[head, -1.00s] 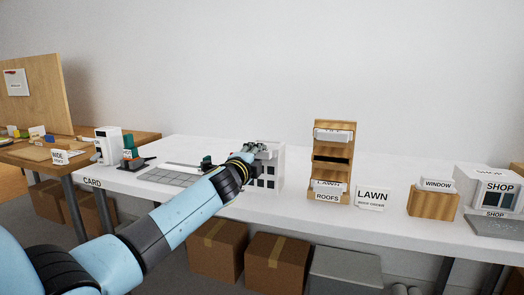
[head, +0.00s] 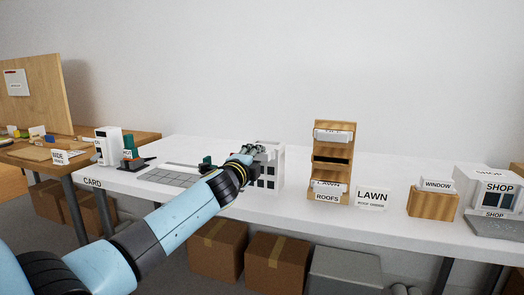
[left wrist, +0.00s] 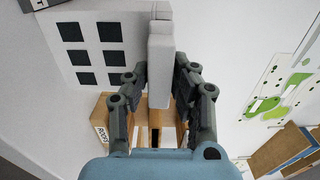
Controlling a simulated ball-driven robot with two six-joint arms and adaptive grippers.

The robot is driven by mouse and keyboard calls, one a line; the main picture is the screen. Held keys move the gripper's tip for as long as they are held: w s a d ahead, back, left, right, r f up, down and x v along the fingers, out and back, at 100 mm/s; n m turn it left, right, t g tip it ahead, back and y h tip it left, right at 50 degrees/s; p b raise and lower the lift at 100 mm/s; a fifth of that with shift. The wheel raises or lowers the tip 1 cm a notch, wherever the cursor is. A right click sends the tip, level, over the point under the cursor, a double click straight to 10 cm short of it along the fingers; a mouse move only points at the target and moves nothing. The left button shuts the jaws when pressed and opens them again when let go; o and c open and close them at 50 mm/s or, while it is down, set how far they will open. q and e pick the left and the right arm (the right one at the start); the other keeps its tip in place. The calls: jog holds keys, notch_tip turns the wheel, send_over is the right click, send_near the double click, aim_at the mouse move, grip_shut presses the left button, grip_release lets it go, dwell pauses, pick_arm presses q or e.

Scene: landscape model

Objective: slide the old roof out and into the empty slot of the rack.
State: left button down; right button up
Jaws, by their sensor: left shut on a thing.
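The white building model (head: 274,172) with dark square windows stands on the white table. It also shows at the upper left of the left wrist view (left wrist: 91,40). My left gripper (head: 252,149) is at the top of the building and partly hides it. In the left wrist view, its fingers (left wrist: 160,75) are shut on a pale slab, the old roof (left wrist: 160,55). I cannot tell how far the roof is out of the building. The wooden rack (head: 346,171) holds pale roofs in its top and bottom parts; its middle slot (head: 331,161) is dark and empty. My right gripper is not in view.
A LAWN card (head: 373,198) stands right of the rack. Farther right are a wooden WINDOW block (head: 432,206) and a SHOP model (head: 499,195). A grey keyboard-like panel (head: 178,176) lies left of the building. The tabletop between building and rack is clear.

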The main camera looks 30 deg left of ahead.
pick_arm(q)
jog(key=shift+s, duration=0.15)
jog(key=p+v, duration=0.1)
jog(key=v, duration=0.7)
dwell(1.0)
jog(key=shift+s+d, duration=0.1)
